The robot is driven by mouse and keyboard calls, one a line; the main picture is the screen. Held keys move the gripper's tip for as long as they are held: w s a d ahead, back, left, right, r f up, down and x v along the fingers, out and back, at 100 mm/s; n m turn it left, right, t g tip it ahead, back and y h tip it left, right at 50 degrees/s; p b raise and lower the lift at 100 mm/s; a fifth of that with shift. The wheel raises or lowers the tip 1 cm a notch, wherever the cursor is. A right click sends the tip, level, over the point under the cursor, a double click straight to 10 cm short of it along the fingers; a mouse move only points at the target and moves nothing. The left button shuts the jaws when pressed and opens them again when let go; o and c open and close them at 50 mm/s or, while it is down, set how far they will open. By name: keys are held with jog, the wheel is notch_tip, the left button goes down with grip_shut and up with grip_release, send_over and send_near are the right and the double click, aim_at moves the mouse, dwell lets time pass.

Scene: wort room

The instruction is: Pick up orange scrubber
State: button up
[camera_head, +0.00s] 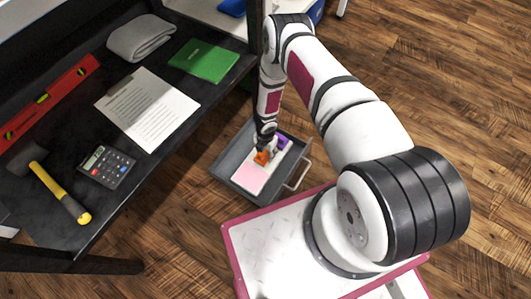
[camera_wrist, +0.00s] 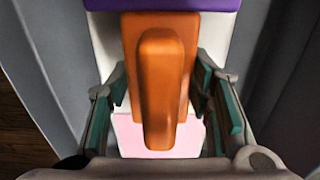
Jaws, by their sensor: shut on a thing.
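The orange scrubber (camera_wrist: 160,75) has a raised handle and fills the middle of the wrist view. My gripper (camera_wrist: 162,112) has a green-padded finger on each side of it and is shut on it. In the head view the orange scrubber (camera_head: 262,158) shows as a small patch under my gripper (camera_head: 265,149), inside the open grey drawer (camera_head: 226,186). I cannot tell whether the scrubber still touches what lies below it.
A purple thing (camera_head: 282,142) and a pink-and-white flat thing (camera_head: 250,178) lie in the drawer close to the scrubber. The drawer walls stand near my gripper. The black desk (camera_head: 125,72) at left holds a calculator (camera_head: 107,166), hammer, level, paper, green book and grey cloth.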

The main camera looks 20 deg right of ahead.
notch_tip(320, 180, up, 10)
jog(key=p, duration=0.5)
